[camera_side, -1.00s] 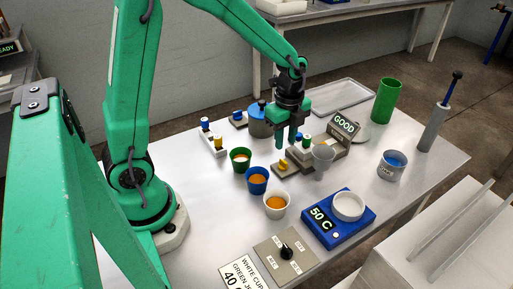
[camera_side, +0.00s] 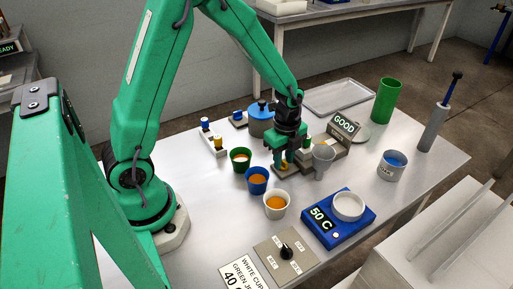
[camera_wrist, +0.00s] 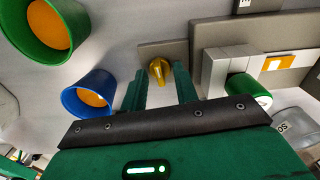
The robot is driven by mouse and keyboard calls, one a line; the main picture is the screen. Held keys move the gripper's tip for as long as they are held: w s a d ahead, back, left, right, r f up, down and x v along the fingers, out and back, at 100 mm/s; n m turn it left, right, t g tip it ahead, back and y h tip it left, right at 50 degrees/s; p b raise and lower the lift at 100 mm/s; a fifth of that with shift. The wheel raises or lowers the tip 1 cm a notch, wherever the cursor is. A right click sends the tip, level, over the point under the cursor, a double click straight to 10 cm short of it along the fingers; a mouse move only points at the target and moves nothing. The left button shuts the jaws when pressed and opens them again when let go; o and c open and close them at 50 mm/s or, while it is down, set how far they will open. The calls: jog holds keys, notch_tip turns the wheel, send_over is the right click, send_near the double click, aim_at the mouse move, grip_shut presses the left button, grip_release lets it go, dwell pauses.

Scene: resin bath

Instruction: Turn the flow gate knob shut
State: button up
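The yellow knob (camera_wrist: 159,71), which I take for the flow gate knob, sits on a flat grey-brown plate (camera_wrist: 150,49) in the wrist view. My gripper (camera_wrist: 161,86) is open, with one green finger to each side of the knob and a gap to it. In the side view my gripper (camera_side: 285,160) is low over the same plate (camera_side: 279,173), and its fingers mostly hide the knob. I cannot tell whether the fingertips touch the plate.
A blue cup (camera_wrist: 89,94) and a green cup (camera_wrist: 44,30), both with orange contents, stand left of the gripper. A green-capped piece (camera_wrist: 248,88) is close on the right.

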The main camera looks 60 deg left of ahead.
grip_shut()
jog(key=shift+n, duration=0.4)
jog(key=n, duration=0.3)
jog(key=shift+n, duration=0.3)
jog(key=n, duration=0.9)
jog(key=shift+n, duration=1.8)
